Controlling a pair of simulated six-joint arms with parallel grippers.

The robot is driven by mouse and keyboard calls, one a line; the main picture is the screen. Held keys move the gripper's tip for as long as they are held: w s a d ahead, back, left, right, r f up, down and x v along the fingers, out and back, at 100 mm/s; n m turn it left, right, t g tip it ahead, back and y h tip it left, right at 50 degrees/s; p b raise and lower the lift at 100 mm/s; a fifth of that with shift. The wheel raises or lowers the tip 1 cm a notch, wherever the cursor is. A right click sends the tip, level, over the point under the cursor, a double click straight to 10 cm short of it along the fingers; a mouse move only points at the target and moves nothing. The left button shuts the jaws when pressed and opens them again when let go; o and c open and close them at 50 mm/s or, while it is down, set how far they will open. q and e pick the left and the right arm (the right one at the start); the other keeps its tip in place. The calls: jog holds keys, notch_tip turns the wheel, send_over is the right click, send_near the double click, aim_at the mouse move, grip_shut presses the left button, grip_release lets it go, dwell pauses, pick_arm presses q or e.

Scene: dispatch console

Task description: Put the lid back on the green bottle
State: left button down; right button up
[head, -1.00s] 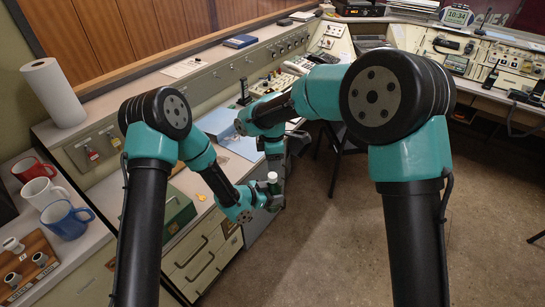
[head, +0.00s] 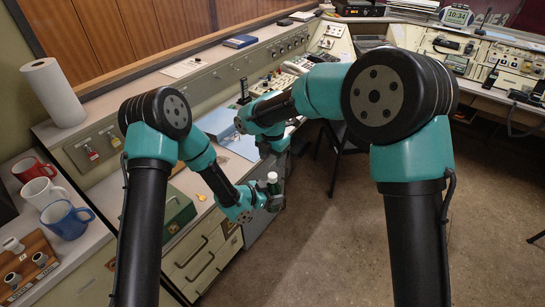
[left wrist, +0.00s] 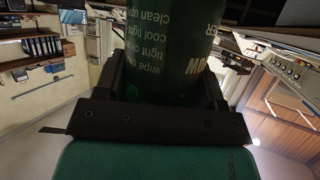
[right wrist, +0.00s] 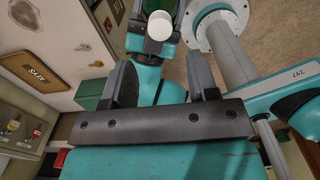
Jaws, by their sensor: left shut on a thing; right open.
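My left gripper (head: 272,200) is shut on the green bottle (head: 273,187), which stands roughly upright in the head view. The left wrist view shows the dark green bottle with pale lettering (left wrist: 165,50) between the jaws. A white, round piece (head: 272,176) is at the bottle's top; it also shows in the right wrist view (right wrist: 159,25). I cannot tell whether it is the lid or the neck. My right gripper (right wrist: 160,62) is open and empty, with the white piece beyond its fingertips. Its fingers are hard to make out in the head view. No separate lid is identifiable.
A green box (head: 178,212) sits on the left counter near my left forearm. Red, white and blue mugs (head: 66,220) and a paper roll (head: 52,92) stand farther left. The bottle is held in front of the drawers (head: 200,262). Open floor (head: 310,230) lies to the right.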

aim_at(272, 175)
jog(key=shift+f, duration=0.15)
jog(key=shift+f, duration=3.9)
jog(key=c, duration=0.9)
jog(key=shift+c, duration=0.2)
jog(key=shift+m, duration=0.3)
